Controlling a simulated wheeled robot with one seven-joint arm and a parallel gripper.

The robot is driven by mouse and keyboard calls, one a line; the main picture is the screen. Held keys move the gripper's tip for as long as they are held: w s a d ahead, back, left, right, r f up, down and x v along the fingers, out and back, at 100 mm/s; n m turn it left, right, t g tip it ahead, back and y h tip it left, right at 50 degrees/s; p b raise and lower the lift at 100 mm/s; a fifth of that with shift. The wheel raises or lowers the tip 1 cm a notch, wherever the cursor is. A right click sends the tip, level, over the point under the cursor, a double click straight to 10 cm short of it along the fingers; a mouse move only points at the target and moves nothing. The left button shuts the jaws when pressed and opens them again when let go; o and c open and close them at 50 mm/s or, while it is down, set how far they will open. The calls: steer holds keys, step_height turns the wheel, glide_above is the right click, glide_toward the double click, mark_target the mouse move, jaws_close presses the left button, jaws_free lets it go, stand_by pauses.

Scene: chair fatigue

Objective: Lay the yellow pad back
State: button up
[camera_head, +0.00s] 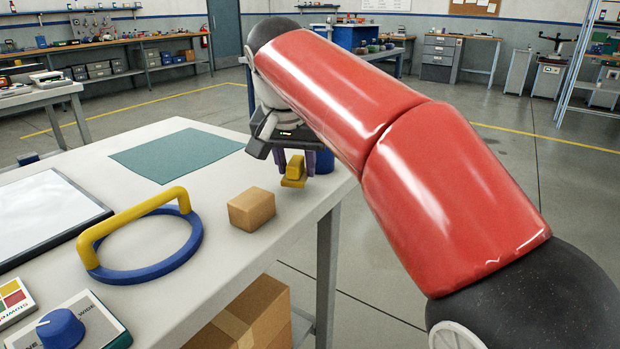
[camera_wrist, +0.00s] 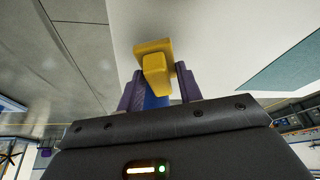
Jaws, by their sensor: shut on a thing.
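The yellow pad (camera_head: 294,172) is a small yellow block with a wider flat part. It is at my gripper (camera_head: 296,163), near the table's right edge. In the wrist view the yellow pad (camera_wrist: 155,67) sits between the two purple fingers of my gripper (camera_wrist: 158,84), which is shut on it. Its flat part extends past the fingertips. I cannot tell whether the pad touches the table. A blue thing (camera_head: 322,162) shows just behind the fingers, and blue also shows between them in the wrist view; most of it is hidden.
A wooden block (camera_head: 252,209) stands on the white table (camera_head: 225,270) in front of my gripper. A blue ring with a yellow arched handle (camera_head: 140,212), a teal mat (camera_head: 175,154), a whiteboard panel (camera_head: 40,212) and a blue knob box (camera_head: 62,328) lie further left. Bare tabletop separates them.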

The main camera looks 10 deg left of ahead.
step_height(320, 180, down, 2)
steer(key=shift+w+f+b, duration=0.1)
steer(key=shift+w+b, duration=0.05)
steer(key=shift+b, duration=0.15)
steer(key=o, duration=0.5)
steer(key=shift+c, duration=0.2)
steer(key=o, duration=0.4)
steer(key=shift+r, duration=0.3)
steer(key=p+v, duration=0.2)
steer(key=v, duration=0.9)
steer(key=shift+s+r, duration=0.2)
steer(key=shift+r, duration=0.15)
